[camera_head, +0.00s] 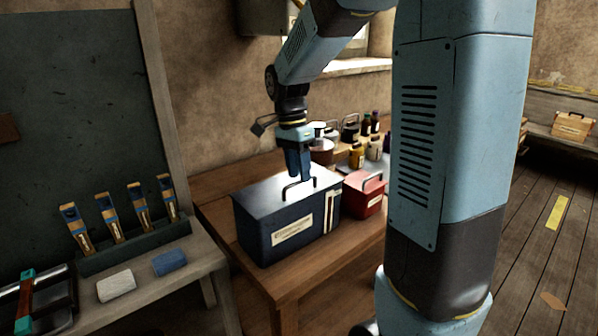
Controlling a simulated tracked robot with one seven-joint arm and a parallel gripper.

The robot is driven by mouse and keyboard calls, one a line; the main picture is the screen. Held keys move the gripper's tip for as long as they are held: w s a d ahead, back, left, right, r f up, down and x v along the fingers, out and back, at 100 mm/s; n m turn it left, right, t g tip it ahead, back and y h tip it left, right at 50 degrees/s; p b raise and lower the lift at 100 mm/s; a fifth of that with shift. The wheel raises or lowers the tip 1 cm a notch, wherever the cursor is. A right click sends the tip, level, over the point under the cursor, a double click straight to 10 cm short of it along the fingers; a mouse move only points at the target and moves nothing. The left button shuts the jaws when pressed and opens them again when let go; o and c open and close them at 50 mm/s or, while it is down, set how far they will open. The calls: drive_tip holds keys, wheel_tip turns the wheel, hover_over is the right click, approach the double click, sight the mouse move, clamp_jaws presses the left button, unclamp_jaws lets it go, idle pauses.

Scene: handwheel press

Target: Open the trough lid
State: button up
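A dark blue box (290,222) with a flat lid (258,198) stands on the wooden table; I take it to be the trough. The lid looks shut, and an arched handle (299,184) stands on its top. A pale label is on the front. My gripper (299,176) points down over the lid, its fingertips at or just above the handle. I cannot tell whether the fingers touch the handle or how far apart they are.
A smaller red box (363,197) with a handle stands close to the right of the blue box. Several jars and bottles (352,142) stand behind it. A bench at left holds several brushes (107,213), a white block (116,286) and a blue block (170,263).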

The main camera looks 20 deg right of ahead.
drive_tip(key=shift+s+f, duration=0.1)
drive_tip(key=shift+f, duration=0.3)
clamp_jaws()
idle(0.5)
